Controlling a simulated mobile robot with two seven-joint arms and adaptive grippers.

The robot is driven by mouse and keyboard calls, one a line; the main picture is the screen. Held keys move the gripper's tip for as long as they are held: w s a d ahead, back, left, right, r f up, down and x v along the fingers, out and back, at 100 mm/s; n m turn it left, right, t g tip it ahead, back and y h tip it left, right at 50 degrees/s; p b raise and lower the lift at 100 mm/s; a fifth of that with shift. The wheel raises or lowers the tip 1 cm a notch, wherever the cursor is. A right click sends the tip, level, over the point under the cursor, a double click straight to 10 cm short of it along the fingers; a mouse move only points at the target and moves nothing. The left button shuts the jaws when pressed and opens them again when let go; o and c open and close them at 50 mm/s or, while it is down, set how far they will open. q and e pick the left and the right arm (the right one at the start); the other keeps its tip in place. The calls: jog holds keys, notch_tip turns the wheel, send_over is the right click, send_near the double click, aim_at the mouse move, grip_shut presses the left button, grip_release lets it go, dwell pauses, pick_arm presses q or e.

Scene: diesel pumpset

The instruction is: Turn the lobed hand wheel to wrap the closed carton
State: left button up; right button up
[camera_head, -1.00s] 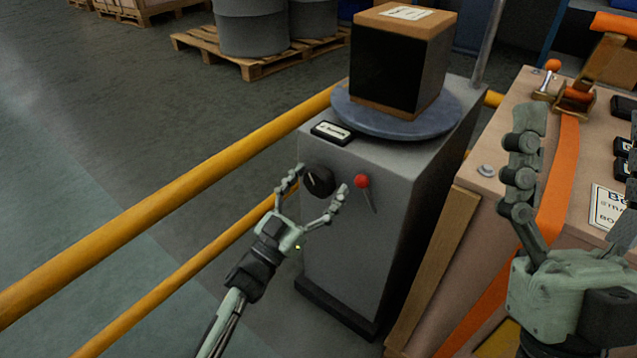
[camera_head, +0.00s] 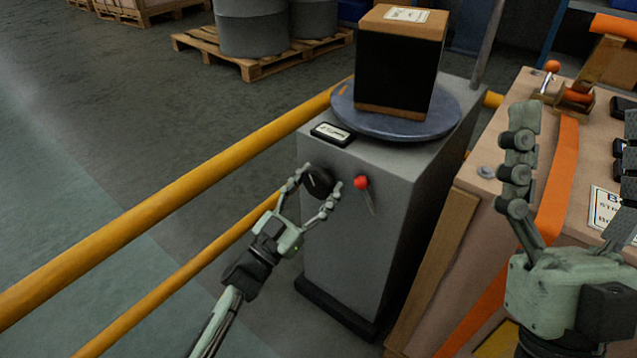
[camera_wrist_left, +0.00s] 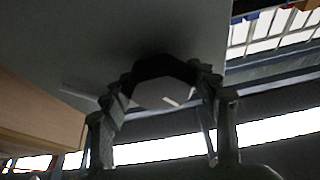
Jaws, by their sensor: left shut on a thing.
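The black lobed hand wheel (camera_head: 319,181) is on the front of a grey cabinet (camera_head: 345,240). My left gripper (camera_head: 317,187) is shut on it, with one finger on each side. In the left wrist view the wheel (camera_wrist_left: 160,90) sits between both fingertips. The carton (camera_head: 397,65) stands upright on the round blue-grey turntable (camera_head: 440,124) on top of the cabinet. Its sides are black, with brown cardboard at the top and bottom edges and a white label on top. My right gripper (camera_head: 575,150) is open and empty at the right, partly cut off by the frame.
A red-knobbed lever (camera_head: 362,183) is just right of the wheel. A labelled black box (camera_head: 332,133) lies on the cabinet's front edge. Yellow rails (camera_head: 170,205) run along the left. A bench with an orange strap (camera_head: 558,180) is at the right. Loaded pallets stand behind.

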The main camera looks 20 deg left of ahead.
pick_arm(q)
jog(key=m+g+h, duration=0.1)
jog(key=m, duration=0.2)
jog(key=m+g+h+p, duration=0.1)
jog(key=m+h, duration=0.1)
jog(key=m, duration=0.2)
jog(key=shift+a+r, duration=0.1)
jog(key=m+g+h+p, duration=0.1)
jog(key=m, duration=0.3)
jog(key=shift+g, duration=0.3)
jog(key=m+g+p, duration=0.1)
jog(key=m, duration=0.1)
jog(key=shift+m, duration=0.3)
jog(key=shift+m+g+p, duration=0.4)
jog(key=shift+m+p, duration=0.1)
jog(key=shift+m, duration=0.4)
jog(key=shift+m+h, duration=0.3)
pick_arm(e)
jog(key=w+a+f+g+h, duration=0.1)
jog(key=w+a+f+g, duration=0.2)
jog(key=w+f+g, duration=0.2)
jog(key=shift+f+n+g, duration=0.3)
jog(key=shift+f+g, duration=1)
jog(key=shift+f, duration=0.15)
jog(key=shift+w, duration=0.1)
pick_arm(q)
jog(key=o, duration=1.2)
jog(key=shift+c, duration=0.2)
